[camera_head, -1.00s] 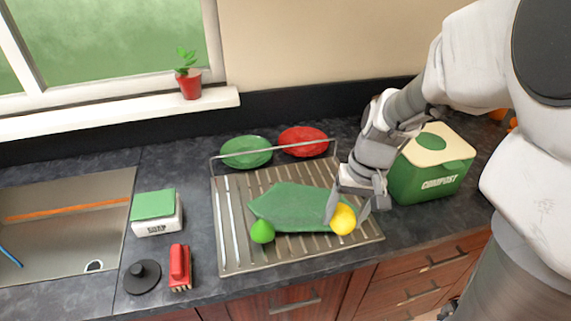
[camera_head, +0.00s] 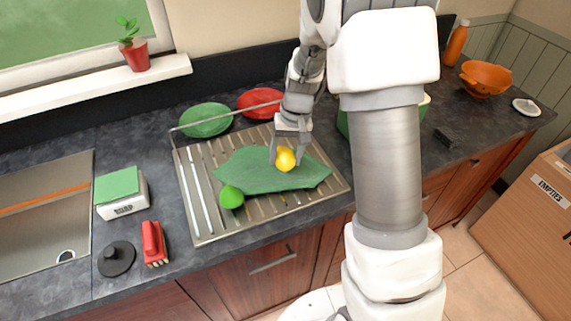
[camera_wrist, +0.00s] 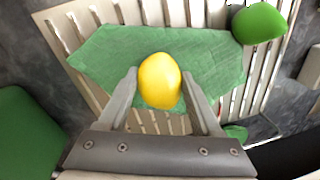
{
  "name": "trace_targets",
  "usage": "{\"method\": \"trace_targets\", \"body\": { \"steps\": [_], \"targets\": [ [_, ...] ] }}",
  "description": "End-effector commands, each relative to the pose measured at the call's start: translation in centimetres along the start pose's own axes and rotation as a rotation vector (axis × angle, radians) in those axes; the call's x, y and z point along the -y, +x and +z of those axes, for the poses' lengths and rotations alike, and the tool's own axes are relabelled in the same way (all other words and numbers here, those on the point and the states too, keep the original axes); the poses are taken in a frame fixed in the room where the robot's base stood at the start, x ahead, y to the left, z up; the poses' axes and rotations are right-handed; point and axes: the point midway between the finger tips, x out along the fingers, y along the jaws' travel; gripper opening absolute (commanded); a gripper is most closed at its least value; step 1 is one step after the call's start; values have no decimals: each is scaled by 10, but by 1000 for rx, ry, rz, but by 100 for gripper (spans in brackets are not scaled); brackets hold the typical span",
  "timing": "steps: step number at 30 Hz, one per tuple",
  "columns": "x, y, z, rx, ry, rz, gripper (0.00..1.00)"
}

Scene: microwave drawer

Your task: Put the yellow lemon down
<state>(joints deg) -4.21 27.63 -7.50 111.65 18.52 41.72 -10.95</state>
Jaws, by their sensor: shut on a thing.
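The yellow lemon (camera_head: 285,159) is between the fingers of my gripper (camera_head: 287,152), which is shut on it, over the right part of the green cloth-like sheet (camera_head: 250,176) on the drying rack. In the wrist view the lemon (camera_wrist: 160,80) sits between both fingertips, with the green sheet (camera_wrist: 110,50) behind it. I cannot tell whether the lemon touches the sheet. A green lime or pear-like fruit (camera_head: 231,197) lies at the sheet's front left; it also shows at the top right of the wrist view (camera_wrist: 259,23).
The metal drying rack (camera_head: 205,220) holds a green plate (camera_head: 206,120) and a red plate (camera_head: 259,102) at its back. My arm largely hides the green compost bin.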

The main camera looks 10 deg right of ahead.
Motion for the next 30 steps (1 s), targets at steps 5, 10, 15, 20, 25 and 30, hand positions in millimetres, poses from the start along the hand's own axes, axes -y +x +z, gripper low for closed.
{"method": "trace_targets", "body": {
  "steps": [5,10,15,20,25,30],
  "targets": [
    [-2,15,0,4,1,0,6],
    [-6,38,0,3,2,0,6],
    [-7,41,0,1,1,1,6],
    [-8,44,1,3,1,1,6],
    [-9,51,2,6,2,2,0],
    [-10,57,3,11,2,3,0]
  ]
}}
